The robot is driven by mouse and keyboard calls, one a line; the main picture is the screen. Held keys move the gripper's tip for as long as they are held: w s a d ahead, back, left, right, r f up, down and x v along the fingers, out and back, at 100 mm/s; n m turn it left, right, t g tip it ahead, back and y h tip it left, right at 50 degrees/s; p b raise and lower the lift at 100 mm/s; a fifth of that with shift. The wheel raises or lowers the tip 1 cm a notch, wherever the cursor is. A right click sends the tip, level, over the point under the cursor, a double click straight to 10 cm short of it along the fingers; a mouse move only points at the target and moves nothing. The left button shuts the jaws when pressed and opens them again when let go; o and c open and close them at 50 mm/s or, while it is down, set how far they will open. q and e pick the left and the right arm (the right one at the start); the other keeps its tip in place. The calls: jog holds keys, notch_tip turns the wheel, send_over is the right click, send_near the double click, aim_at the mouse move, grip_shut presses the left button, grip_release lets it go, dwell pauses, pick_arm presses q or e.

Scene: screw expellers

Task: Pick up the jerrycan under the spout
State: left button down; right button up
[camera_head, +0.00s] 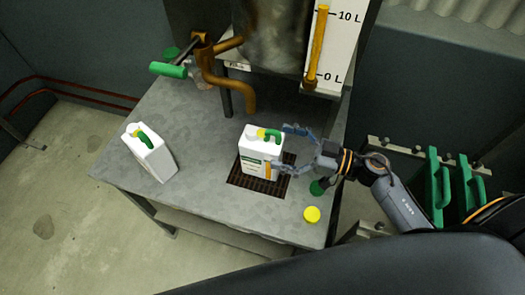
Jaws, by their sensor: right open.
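A white jerrycan (257,158) with a green and yellow handle stands upright on a dark grate (239,181) in the metal table. The orange-brown spout (243,98) curves down just behind and above it. My right gripper (284,150) comes in from the right with its fingers spread. One finger is near the can's top right and the other near its right side; I cannot tell whether they touch it. My left gripper is not in view.
Another white jerrycan (150,154) stands near the table's left edge. A yellow cap (312,214) and a dark green cap (317,187) lie on the table (205,195) at the right. A level gauge (335,45) hangs behind. Green objects (438,190) stand at the far right.

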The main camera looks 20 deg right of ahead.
aim_at(262, 142)
jog(key=x, duration=0.5)
jog(key=shift+w+a+f+p, duration=0.1)
jog(key=shift+w+f+p, duration=0.1)
jog(key=shift+f+p, duration=0.15)
jog(key=shift+r, duration=0.1)
jog(key=c, duration=1.7)
jog(key=shift+r, duration=0.1)
jog(key=shift+c, duration=1)
